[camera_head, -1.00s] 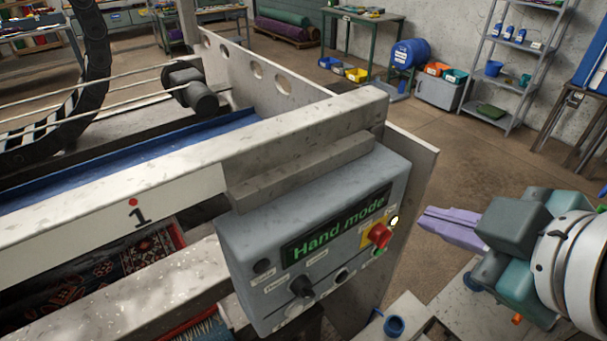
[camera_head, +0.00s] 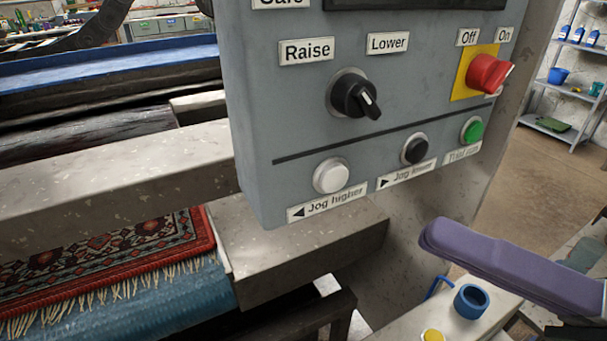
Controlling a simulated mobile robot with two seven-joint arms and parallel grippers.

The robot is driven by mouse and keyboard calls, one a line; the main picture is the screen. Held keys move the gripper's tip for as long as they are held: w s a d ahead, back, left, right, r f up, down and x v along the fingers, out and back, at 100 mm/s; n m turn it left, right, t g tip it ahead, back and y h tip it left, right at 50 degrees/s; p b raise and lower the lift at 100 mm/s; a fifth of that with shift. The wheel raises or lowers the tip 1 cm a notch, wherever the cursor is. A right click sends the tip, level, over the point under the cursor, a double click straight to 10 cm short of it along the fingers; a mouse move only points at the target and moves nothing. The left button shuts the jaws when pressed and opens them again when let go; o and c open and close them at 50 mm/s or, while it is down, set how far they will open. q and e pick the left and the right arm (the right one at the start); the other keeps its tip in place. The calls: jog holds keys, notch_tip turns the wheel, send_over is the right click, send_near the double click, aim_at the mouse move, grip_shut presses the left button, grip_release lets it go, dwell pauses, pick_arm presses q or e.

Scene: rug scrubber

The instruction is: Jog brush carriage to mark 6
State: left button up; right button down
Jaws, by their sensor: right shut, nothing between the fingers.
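The grey control box (camera_head: 265,95) fills the upper middle of the head view, and its display is cut off at the top. On it are a white "Jog higher" button (camera_head: 331,176), a black "Jog lower" button (camera_head: 415,149) and a green button (camera_head: 473,130). Above them are the black Raise/Lower knob (camera_head: 356,94) and the red Off/On switch (camera_head: 488,74) on a yellow plate. My right gripper (camera_head: 432,236), with purple fingers, is shut and empty, below and right of the buttons, touching none. The brush carriage and mark 6 cannot be made out. My left gripper is not in view.
A patterned red rug (camera_head: 110,262) with fringe lies at lower left under a pale beam (camera_head: 120,180). A blue cup (camera_head: 470,301) stands below my right gripper. A shelf (camera_head: 560,125) stands at far right, with open floor before it.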

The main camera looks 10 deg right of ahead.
aim_at(334, 178)
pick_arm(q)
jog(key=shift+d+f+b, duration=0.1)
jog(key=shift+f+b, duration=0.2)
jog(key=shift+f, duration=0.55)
pick_arm(e)
jog(key=shift+s+f+n+g+y, duration=0.5)
jog(key=shift+s+f+n+g, duration=0.35)
jog(key=shift+n, duration=0.25)
jog(key=shift+a, duration=0.1)
pick_arm(q)
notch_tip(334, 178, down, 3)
jog(key=b, duration=0.3)
pick_arm(e)
jog(key=w+a, duration=0.3)
jog(key=w, duration=0.5)
jog(key=shift+w, duration=0.15)
